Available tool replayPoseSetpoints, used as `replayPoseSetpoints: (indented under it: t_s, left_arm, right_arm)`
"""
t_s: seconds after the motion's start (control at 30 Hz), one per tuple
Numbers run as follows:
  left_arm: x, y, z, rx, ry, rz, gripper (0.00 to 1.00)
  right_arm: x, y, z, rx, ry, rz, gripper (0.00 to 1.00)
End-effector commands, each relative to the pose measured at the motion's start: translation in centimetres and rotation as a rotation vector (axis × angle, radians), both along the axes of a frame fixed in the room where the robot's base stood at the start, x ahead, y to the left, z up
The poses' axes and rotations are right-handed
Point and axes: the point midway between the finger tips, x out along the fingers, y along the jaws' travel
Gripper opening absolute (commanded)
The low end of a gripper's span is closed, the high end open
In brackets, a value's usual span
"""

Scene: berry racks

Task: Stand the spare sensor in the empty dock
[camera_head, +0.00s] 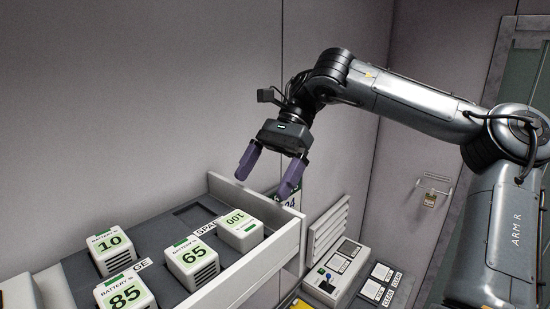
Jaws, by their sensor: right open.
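No sensor that I can make out is in view, and I cannot tell which place is the empty dock. My right gripper (265,182) is open above the far right corner of an open drawer (243,284), fingers pointing down, with nothing seen between them. A small dark item with pale lettering (289,202) shows partly behind its right finger; I cannot tell what it is. In the drawer stand white battery blocks marked 10 (112,253), 65 (193,262), 85 (125,293) and 100 (240,231), the last with its number upside down. My left gripper is out of view.
A dark, empty recess (196,213) lies in the drawer's far part, near a partly covered label beginning "SPA". Walls close in behind.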

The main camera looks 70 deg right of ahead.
Motion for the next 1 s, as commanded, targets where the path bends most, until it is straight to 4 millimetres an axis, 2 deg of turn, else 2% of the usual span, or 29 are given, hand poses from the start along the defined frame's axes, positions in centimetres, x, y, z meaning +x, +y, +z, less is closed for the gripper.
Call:
replayPoseSetpoints:
  t_s: [0.2, 0.37, 1.0]
  left_arm:
    - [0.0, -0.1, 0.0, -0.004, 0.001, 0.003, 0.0]
    - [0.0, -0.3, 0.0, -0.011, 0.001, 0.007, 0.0]
    - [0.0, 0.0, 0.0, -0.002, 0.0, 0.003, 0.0]
  right_arm:
    - [-0.7, -1.9, 1.9, -0.002, 0.002, -0.004, 1.0]
    - [-1.0, -2.5, 2.7, -0.001, 0.001, -0.001, 1.0]
    - [-1.1, -2.6, 2.8, 0.0, 0.0, 0.0, 1.0]
